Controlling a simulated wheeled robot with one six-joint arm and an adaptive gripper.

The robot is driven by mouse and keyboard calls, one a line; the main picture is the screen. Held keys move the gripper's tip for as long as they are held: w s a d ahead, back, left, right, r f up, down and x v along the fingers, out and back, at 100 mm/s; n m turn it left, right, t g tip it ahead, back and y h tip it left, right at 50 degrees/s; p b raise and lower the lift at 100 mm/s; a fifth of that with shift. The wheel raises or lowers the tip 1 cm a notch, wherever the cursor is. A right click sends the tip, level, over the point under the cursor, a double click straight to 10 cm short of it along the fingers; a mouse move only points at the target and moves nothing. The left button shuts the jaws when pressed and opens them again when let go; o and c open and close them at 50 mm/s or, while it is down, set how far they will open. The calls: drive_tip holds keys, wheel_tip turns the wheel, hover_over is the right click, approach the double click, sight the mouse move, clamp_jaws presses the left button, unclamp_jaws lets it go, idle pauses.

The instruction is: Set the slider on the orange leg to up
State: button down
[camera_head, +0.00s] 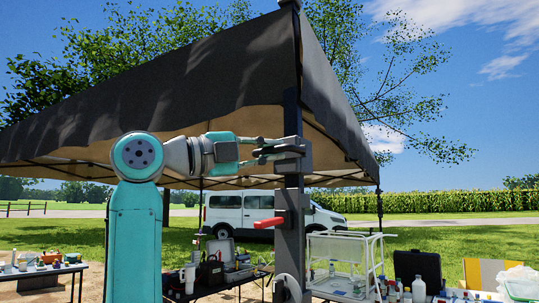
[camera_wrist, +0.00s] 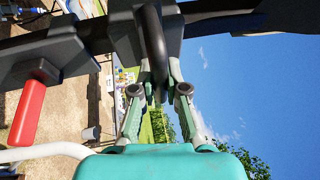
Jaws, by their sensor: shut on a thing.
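The canopy leg (camera_head: 292,240) is a dark grey upright post; I see no orange on it, only a red lever (camera_head: 268,223) on its lower bracket. The slider (camera_head: 293,163) is a grey block around the upper part of the leg, just under the canopy's edge. My gripper (camera_head: 279,150) reaches in from the left at the slider's height. In the wrist view my gripper (camera_wrist: 159,75) has its fingers on both sides of a dark curved part of the slider (camera_wrist: 155,45) and is shut on it. The red lever also shows there (camera_wrist: 27,112), at the left.
The dark canopy (camera_head: 200,85) spreads above my arm. A white van (camera_head: 245,212) stands behind the leg. A table with equipment (camera_head: 215,277) is below, and a white wire rack (camera_head: 345,265) stands right of the leg.

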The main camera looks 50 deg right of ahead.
drive_tip(key=shift+r, duration=1.85)
drive_tip(key=c, duration=1.2)
unclamp_jaws()
drive_tip(key=shift+w+a, duration=0.1)
drive_tip(key=v, duration=1.1)
drive_tip(key=shift+w+a+f, duration=0.1)
drive_tip(key=shift+a+f, duration=0.1)
drive_tip(key=shift+a, duration=0.15)
